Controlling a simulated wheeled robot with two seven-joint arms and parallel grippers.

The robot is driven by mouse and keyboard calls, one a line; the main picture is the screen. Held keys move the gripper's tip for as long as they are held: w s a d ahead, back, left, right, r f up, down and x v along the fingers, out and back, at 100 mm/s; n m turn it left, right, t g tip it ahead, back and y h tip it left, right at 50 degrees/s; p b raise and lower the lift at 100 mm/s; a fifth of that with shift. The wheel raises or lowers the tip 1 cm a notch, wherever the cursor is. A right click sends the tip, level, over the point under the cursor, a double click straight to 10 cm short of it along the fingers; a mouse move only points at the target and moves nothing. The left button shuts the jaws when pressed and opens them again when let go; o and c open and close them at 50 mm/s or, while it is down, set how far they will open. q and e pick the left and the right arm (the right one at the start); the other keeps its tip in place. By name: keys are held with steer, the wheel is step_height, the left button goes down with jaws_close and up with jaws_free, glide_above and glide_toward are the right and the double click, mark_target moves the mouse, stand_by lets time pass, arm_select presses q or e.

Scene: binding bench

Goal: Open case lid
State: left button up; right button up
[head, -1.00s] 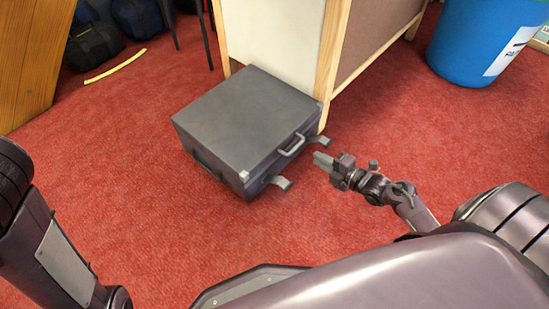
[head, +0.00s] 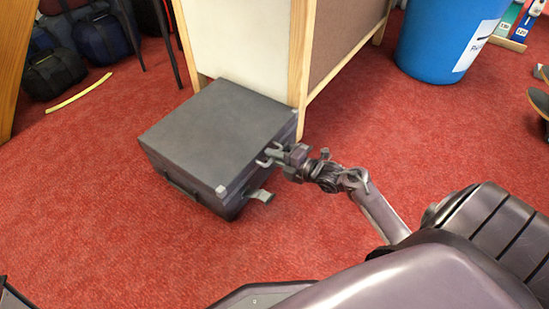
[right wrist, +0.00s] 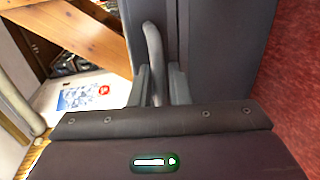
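The dark grey case (head: 205,130) lies flat on the red carpet with its lid down. Its light grey handle (head: 263,162) is on the side facing my right arm. A latch tab (head: 262,196) sticks out from that side, near the front corner. My right gripper (head: 272,155) is at the handle. In the right wrist view the handle (right wrist: 153,50) runs down between the two fingers (right wrist: 160,88), which stand apart with a small gap visible beside it. The other latch seems hidden by my right gripper. My left gripper is out of view.
A wooden-framed cabinet (head: 245,45) stands right behind the case, close to its far side. A blue bin (head: 447,38) is at the upper right. Dark bags (head: 55,78) and a yellow strip (head: 80,93) lie at the upper left. Carpet in front is clear.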

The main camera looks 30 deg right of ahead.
jaws_close()
steer(key=shift+r, duration=0.1)
